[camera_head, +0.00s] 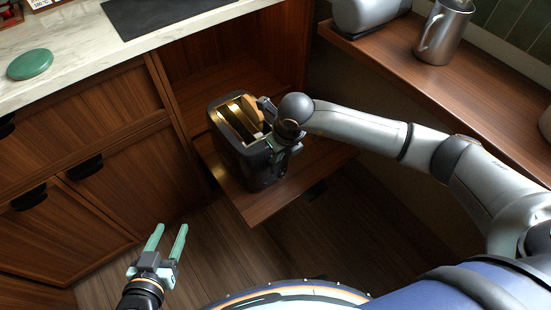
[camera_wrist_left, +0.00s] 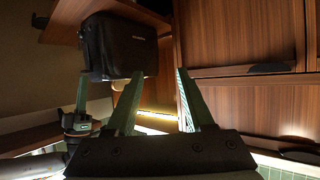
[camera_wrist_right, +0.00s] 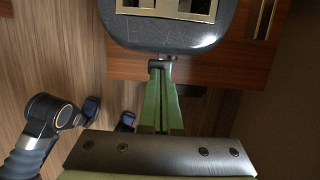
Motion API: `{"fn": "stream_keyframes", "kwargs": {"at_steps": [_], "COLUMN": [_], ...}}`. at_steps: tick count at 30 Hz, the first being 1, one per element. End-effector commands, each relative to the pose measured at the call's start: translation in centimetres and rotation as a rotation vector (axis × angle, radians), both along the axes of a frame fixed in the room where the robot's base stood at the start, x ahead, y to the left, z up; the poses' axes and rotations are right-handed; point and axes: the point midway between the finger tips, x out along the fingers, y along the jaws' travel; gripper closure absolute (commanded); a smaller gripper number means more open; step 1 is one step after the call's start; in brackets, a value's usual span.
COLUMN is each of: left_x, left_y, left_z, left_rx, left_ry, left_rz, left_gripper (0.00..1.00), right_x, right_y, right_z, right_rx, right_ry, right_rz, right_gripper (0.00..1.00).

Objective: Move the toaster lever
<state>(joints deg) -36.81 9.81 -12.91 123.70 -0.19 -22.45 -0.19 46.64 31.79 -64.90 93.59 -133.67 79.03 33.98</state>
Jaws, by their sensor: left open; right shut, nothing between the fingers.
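A dark toaster (camera_head: 238,140) with two slots and a brass-coloured top stands on a pull-out wooden shelf. It also shows in the left wrist view (camera_wrist_left: 120,45) and in the right wrist view (camera_wrist_right: 190,32). The lever (camera_wrist_right: 160,60) is a small dark tab on the end of the toaster, in the right wrist view. My right gripper (camera_wrist_right: 160,72) is shut with nothing between its fingers, and its tips are at the lever; I cannot tell whether they touch it. In the head view my right wrist hides that end. My left gripper (camera_head: 168,232) is open and empty, low and away from the toaster.
The wooden shelf (camera_head: 265,203) juts out from the cabinet. A marble counter (camera_head: 85,50) at upper left holds a green disc (camera_head: 30,64). A side shelf (camera_head: 390,55) at upper right holds a metal pitcher (camera_head: 443,32). The floor between shelf and left gripper is clear.

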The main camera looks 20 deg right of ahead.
Motion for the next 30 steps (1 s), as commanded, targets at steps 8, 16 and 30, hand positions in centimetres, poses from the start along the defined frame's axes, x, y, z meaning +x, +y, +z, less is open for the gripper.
{"fn": "stream_keyframes", "kwargs": {"at_steps": [8, 16, 30], "left_x": [1.0, 2.3, 3.5], "left_y": [0.0, 0.0, -0.2], "left_z": [1.7, 4.9, 10.4], "left_rx": [0.0, -0.001, -0.002], "left_ry": [-0.083, -0.217, -0.447], "left_rz": [-0.005, -0.015, -0.035], "left_gripper": [0.47, 0.47, 0.47], "right_x": [0.0, 0.0, -0.1], "right_y": [0.0, 0.0, 0.0], "right_z": [-0.6, -1.3, -2.5], "right_rx": [0.0, 0.0, 0.0], "right_ry": [0.0, 0.001, 0.001], "right_rz": [0.0, 0.0, 0.0], "right_gripper": [1.0, 1.0, 1.0]}}
